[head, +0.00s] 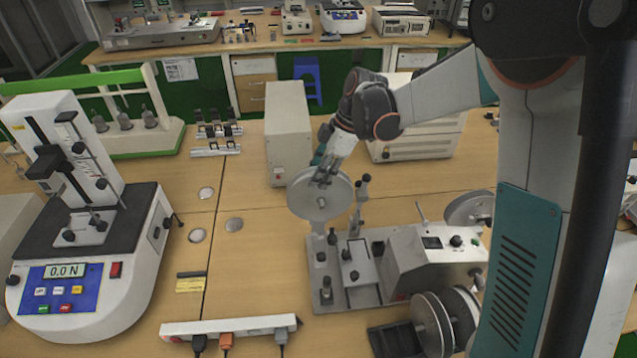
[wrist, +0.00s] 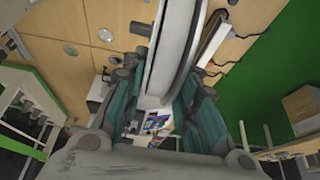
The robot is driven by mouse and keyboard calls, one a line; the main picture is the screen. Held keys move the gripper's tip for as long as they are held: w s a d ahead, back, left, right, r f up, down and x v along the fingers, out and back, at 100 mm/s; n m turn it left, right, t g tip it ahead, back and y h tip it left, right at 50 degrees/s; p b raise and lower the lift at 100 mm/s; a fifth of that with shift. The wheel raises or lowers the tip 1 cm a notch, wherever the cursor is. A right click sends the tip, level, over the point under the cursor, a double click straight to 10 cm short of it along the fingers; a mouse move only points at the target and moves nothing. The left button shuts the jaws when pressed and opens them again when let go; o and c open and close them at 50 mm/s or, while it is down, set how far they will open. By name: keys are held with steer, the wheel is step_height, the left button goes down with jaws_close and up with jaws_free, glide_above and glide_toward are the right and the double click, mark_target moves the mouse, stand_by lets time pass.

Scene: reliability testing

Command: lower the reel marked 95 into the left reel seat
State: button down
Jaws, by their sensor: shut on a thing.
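My gripper (head: 324,176) is shut on a pale grey reel (head: 305,200); no number can be read on it. The reel hangs upright, its round face towards the head camera, above the left end of a grey-white winding machine (head: 408,262). In the wrist view the reel (wrist: 172,45) shows edge-on between the teal fingers of my gripper (wrist: 160,102). The left reel seat seems to be at the short post (head: 319,243) just below the reel. The reel's lower edge overlaps the post's top, so I cannot tell whether they touch.
Another reel (head: 468,208) is at the machine's right end. More reels (head: 433,325) stand by a black tray (head: 388,341) at the front. A grey box (head: 288,135) stands close behind the held reel. A power strip (head: 230,327) and a force tester (head: 75,262) are to the left.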

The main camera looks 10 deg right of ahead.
mark_target(319, 200)
steer(key=shift+w, duration=0.3)
steer(key=shift+w+f, duration=0.25)
steer(key=shift+f, duration=0.25)
steer(key=shift+s+f+b, duration=0.25)
steer(key=shift+f+b, duration=0.2)
steer(key=shift+f, duration=0.15)
step_height(319, 200, down, 3)
steer(key=shift+w+r+b, duration=0.1)
steer(key=shift+w+b, duration=0.05)
steer(key=shift+b, duration=0.35)
steer(key=shift+f+b, duration=1.15)
steer(key=shift+f, duration=1.65)
steer(key=shift+f+b, duration=0.85)
steer(key=shift+b, duration=0.1)
steer(key=shift+f, duration=0.15)
